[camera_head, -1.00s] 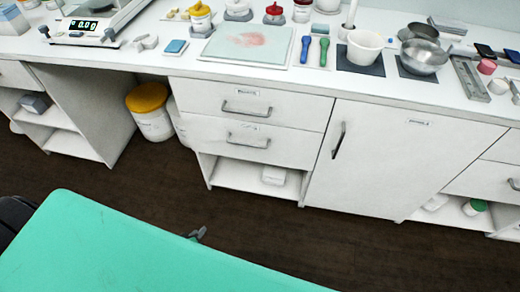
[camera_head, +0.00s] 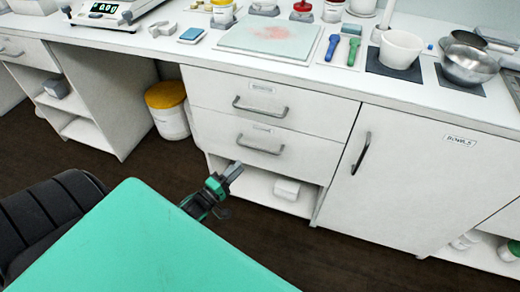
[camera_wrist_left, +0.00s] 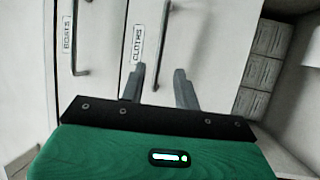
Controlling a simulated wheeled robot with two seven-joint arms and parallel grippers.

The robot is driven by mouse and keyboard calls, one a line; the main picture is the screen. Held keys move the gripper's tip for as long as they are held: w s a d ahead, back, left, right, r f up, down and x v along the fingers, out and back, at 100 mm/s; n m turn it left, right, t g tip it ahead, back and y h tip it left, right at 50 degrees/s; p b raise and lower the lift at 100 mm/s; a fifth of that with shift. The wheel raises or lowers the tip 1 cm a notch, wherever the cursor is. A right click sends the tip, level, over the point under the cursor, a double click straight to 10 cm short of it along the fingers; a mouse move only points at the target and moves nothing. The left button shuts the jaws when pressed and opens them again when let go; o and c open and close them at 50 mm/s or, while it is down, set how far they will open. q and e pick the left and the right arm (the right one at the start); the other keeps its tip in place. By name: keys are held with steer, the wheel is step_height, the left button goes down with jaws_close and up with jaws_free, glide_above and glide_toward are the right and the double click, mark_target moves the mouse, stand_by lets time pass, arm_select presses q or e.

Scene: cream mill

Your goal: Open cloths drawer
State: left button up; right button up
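The cloths drawer (camera_head: 285,153) is the lower of two stacked white drawers and looks shut. Its label reads CLOTHS in the left wrist view, where the drawer front (camera_wrist_left: 204,40) also shows. Its grey bar handle (camera_head: 260,147) runs across the front, and the handle shows in the left wrist view (camera_wrist_left: 163,35) too. My left gripper (camera_head: 236,168) is just below and left of this handle, pointing towards the drawer. In the left wrist view its two fingers (camera_wrist_left: 159,70) are apart, with the handle lying between them in the picture. I cannot tell the remaining depth. My right gripper is out of view.
An open shelf with a white roll (camera_head: 286,189) lies below. The BOWLS cupboard door (camera_head: 410,170) is to the right, and a yellow-lidded tub (camera_head: 168,115) stands to the left. Dark floor is free in front.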

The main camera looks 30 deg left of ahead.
mark_target(258, 148)
arm_select(q)
steer(key=x, duration=1.1)
steer(key=shift+w+f+b, duration=0.1)
steer(key=shift+b, duration=0.2)
jaws_close()
